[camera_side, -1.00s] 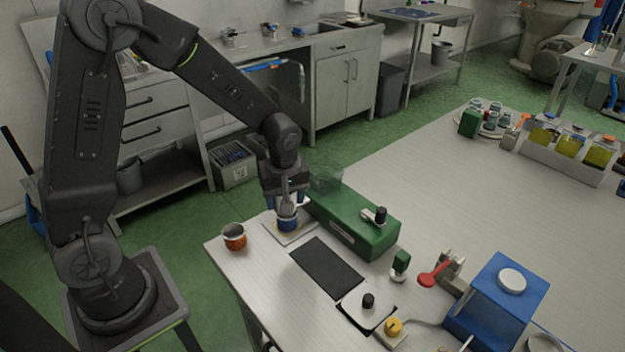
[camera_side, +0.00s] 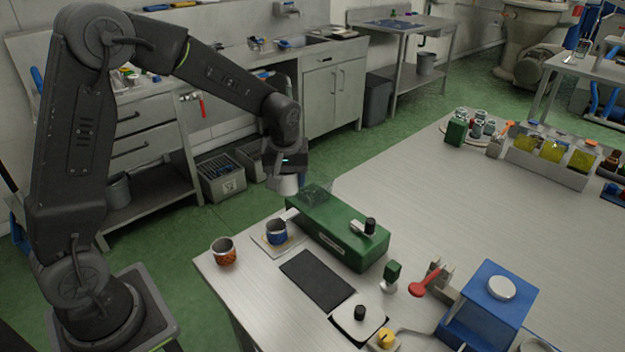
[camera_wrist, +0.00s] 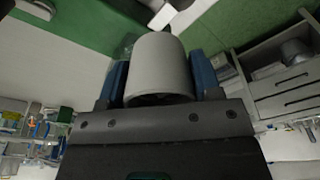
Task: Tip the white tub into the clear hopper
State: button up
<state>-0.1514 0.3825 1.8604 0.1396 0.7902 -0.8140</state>
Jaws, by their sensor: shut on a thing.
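The white tub (camera_side: 284,184) is held in the air by my gripper (camera_side: 284,172), up and left of the clear hopper. In the wrist view, the tub (camera_wrist: 160,66) sits between the two blue fingertips of my gripper (camera_wrist: 162,82), which is shut on it. The tub looks tilted in the side view; its contents are hidden. The clear hopper (camera_side: 318,195) stands on the far left end of the green machine (camera_side: 335,228). It shows partly behind the tub in the wrist view (camera_wrist: 125,46).
A black mat (camera_side: 317,280) lies in front. A blue box (camera_side: 492,308) and red spoon (camera_side: 418,288) are at right. The table's middle is clear.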

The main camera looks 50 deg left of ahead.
jog(key=w+a+m+h, duration=0.2)
jog(key=w+a+m, duration=1.1)
jog(key=w+m, duration=0.25)
notch_tip(320, 180, down, 7)
jog(key=n, duration=0.1)
jog(key=shift+w, duration=0.4)
jog(key=shift+d+r+t, duration=0.15)
jog(key=shift+t, duration=0.15)
notch_tip(320, 180, up, 5)
jog(key=s+d+t+y, duration=0.1)
jog(key=d+t+y, duration=0.1)
jog(key=y, duration=0.1)
jog(key=shift+s+d+r+y, duration=0.2)
jog(key=shift+s+y, duration=0.05)
jog(key=shift+y, duration=0.05)
jog(key=shift+s+d+r+m+t+y, duration=0.15)
jog(key=shift+s+d+t+y, duration=0.1)
jog(key=shift+d+y, duration=0.2)
jog(key=shift+s+d+r+t+y, duration=0.2)
jog(key=shift+d+t+y, duration=0.1)
jog(key=shift+d+y, duration=0.1)
jog(key=shift+s+d+r+m+t+y, duration=0.15)
jog(key=shift+s+d+t+y, duration=0.1)
jog(key=shift+d+y, duration=0.15)
dwell(1.0)
jog(key=shift+s+d+r+t+y, duration=0.15)
jog(key=shift+r+t+y, duration=0.2)
jog(key=shift+y, duration=0.4)
dwell(0.3)
